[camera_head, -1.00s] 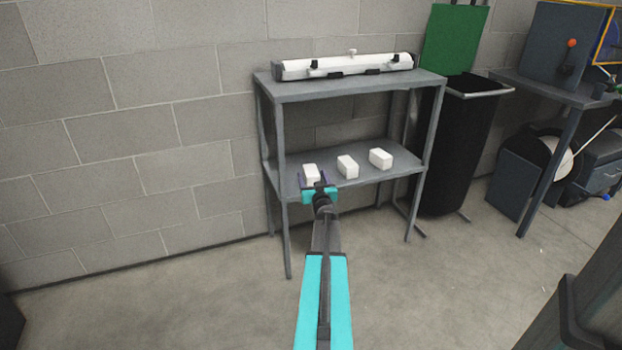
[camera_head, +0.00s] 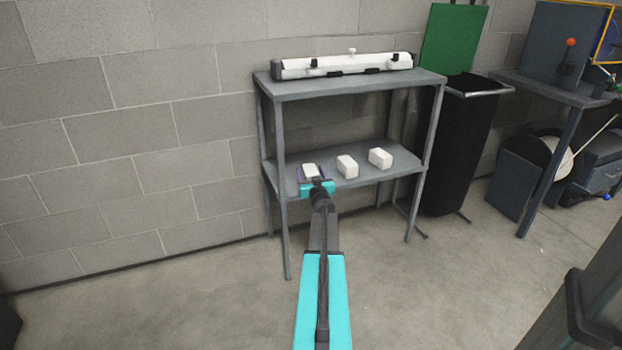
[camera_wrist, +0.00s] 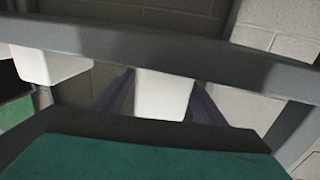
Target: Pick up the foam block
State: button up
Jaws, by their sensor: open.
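Three white blocks stand in a row on the lower shelf (camera_head: 375,176) of a grey rack; they look alike, so I cannot tell by looks which one is meant. The left block (camera_head: 310,170) is in front of my gripper (camera_head: 312,173), whose purple fingers are open on either side of it. In the wrist view this block (camera_wrist: 163,95) shows between the two fingers, and I cannot tell whether they touch it. Its lower part is hidden by the gripper body. The middle block (camera_head: 347,167) and the right block (camera_head: 380,158) stand apart to the right.
The rack's top shelf (camera_head: 300,91) is above the blocks and holds a long white and black device (camera_head: 345,66). A black bin (camera_head: 455,150) stands right of the rack, with a bench (camera_head: 550,88) beyond. The floor in front is clear.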

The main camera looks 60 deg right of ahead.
aim_at(309, 168)
jog(key=shift+b+x, duration=0.5)
jog(key=shift+x, duration=1.15)
jog(key=shift+c, duration=0.5)
jog(key=c, duration=1)
